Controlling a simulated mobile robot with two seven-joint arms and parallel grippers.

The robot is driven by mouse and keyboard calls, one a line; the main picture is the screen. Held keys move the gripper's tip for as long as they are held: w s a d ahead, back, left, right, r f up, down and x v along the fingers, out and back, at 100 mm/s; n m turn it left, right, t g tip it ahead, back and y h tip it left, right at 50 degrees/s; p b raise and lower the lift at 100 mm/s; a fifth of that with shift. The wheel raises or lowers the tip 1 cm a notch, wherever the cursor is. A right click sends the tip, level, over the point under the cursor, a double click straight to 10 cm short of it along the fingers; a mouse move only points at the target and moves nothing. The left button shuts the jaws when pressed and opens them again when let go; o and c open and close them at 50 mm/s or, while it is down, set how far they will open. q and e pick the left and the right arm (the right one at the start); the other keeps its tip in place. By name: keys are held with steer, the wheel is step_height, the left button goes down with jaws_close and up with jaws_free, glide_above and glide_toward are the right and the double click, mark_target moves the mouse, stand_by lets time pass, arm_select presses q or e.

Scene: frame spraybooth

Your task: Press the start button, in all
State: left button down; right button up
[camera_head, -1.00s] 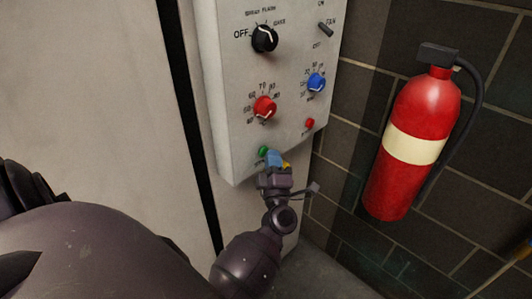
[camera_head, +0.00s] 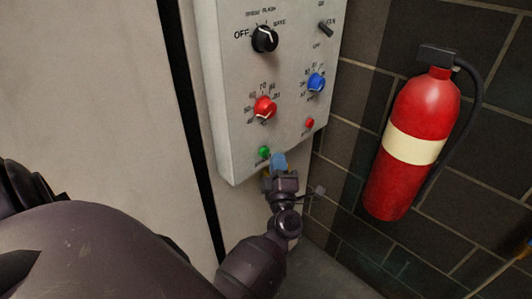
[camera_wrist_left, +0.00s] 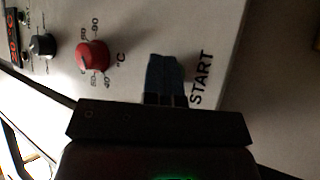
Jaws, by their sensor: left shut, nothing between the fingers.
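The green button (camera_head: 264,152) is near the bottom edge of the light grey control panel (camera_head: 240,130); it shows bright green and uncovered in the head view. My left gripper (camera_head: 279,162) is shut and empty, its blue fingertips just to the right of and a little below the button. In the left wrist view, the blue fingertips (camera_wrist_left: 165,75) lie in front of the panel beside the printed word START (camera_wrist_left: 201,79). The button is not visible there, hidden by the fingers. I cannot tell whether the fingertips touch the panel. My right gripper is not in view.
Above on the panel are a red knob (camera_head: 264,107), a blue knob (camera_head: 316,82), a black OFF knob (camera_head: 264,38), a small black switch (camera_head: 325,29) and a small red button (camera_head: 310,123). A fire extinguisher (camera_head: 414,145) hangs on the tiled wall at right.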

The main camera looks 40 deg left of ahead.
arm_select(q)
steer(key=d, duration=0.5)
steer(key=shift+s, duration=0.2)
stand_by(0.4)
stand_by(0.3)
